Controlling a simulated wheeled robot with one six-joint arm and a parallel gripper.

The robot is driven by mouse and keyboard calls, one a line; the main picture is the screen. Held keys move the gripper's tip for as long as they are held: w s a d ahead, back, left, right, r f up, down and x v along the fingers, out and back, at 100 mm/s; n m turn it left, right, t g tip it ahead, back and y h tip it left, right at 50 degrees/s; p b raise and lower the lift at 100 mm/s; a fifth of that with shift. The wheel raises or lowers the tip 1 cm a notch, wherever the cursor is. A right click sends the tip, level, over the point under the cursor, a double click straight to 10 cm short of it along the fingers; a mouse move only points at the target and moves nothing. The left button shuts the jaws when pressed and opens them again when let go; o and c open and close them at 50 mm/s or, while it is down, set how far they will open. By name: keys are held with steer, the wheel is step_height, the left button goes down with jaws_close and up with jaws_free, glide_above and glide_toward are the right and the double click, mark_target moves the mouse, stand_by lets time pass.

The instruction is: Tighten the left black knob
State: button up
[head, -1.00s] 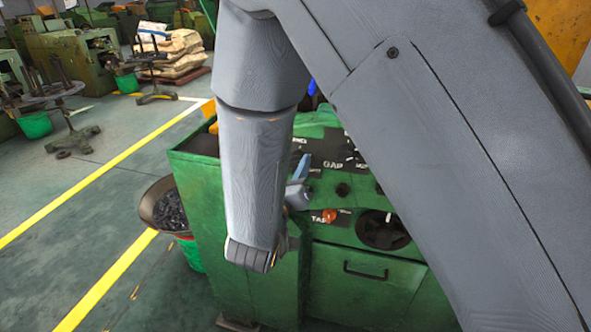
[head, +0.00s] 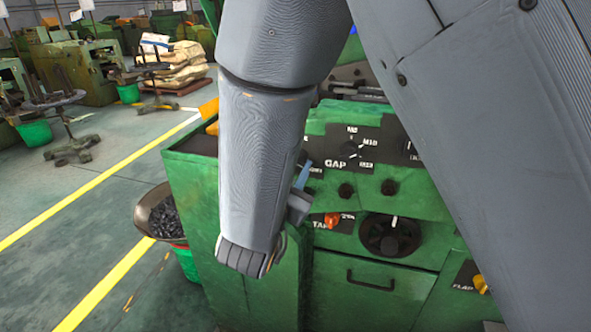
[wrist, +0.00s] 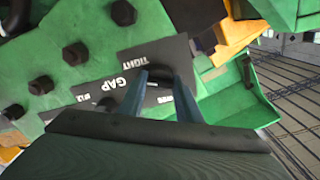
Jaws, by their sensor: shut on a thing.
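My gripper (head: 305,176) is at the left part of the green machine's control panel, partly hidden by my forearm in the head view. In the wrist view its two blue-grey fingers (wrist: 160,80) reach onto the black plate marked TIGHT and GAP. They are shut on a dark knob (wrist: 160,73) between their tips, the left black knob. Most of that knob is hidden by the fingers, and in the head view it is hidden behind my arm.
Other black knobs (head: 346,190) sit to the right on the panel, with an orange-red knob (head: 332,220) and a large black dial (head: 390,236) below. A pan of dark parts (head: 163,215) stands left of the machine.

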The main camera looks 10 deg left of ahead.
steer(key=shift+m, duration=0.5)
steer(key=o, duration=1)
steer(key=shift+o, duration=0.2)
steer(key=s+b, duration=0.2)
steer(key=s, duration=0.5)
steer(key=shift+s+a, duration=0.3)
steer(key=shift+s, duration=0.1)
